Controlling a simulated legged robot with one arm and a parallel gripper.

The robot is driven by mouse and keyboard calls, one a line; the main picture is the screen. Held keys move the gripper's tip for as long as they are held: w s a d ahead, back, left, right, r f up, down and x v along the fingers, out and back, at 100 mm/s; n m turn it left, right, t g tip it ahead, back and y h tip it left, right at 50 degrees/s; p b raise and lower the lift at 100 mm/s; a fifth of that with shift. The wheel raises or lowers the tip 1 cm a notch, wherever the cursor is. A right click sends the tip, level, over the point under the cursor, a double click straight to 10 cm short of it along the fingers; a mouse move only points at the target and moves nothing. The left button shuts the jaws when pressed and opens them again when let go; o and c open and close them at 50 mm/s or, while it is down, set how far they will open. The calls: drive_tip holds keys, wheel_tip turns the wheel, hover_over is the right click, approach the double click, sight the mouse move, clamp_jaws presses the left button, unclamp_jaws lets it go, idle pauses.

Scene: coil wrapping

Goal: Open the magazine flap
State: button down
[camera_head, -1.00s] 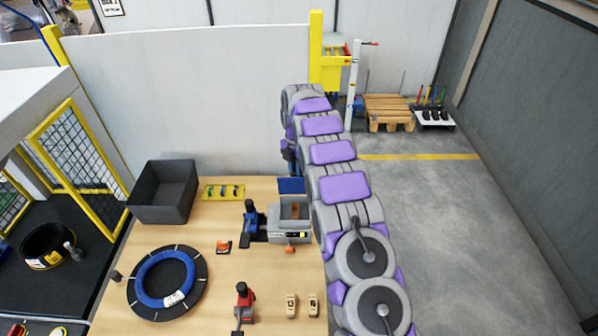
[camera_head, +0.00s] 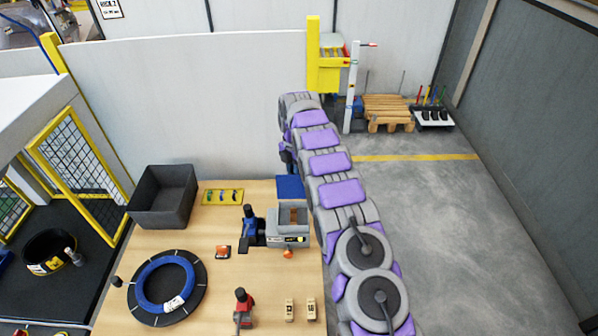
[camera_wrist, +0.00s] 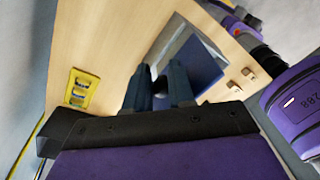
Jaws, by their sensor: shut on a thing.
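The magazine is a grey box-like unit (camera_head: 288,222) with brown contents on the right part of the wooden table in the head view. A blue panel, which looks like the magazine flap (camera_head: 290,187), shows just behind it. In the wrist view the blue panel (camera_wrist: 200,66) lies beyond the fingers, with a grey-edged recess beside it. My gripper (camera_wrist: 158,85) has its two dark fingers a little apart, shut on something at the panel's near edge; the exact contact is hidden. In the head view my gripper (camera_head: 288,155) is small, above and behind the panel.
A dark bin (camera_head: 163,196), a yellow tray (camera_head: 222,196), a blue ring (camera_head: 144,286) on a black disc, a blue-handled tool (camera_head: 250,223) and a red-handled tool (camera_head: 241,306) sit on the table. A white partition (camera_head: 180,110) stands behind it.

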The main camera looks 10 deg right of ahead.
drive_tip(key=shift+s+a+f, duration=0.15)
drive_tip(key=shift+a+f, duration=0.25)
drive_tip(key=shift+a, duration=0.25)
drive_tip(key=c, duration=1.4)
unclamp_jaws()
drive_tip(key=o, duration=0.5)
drive_tip(key=shift+a, duration=0.25)
drive_tip(key=shift+d, duration=0.3)
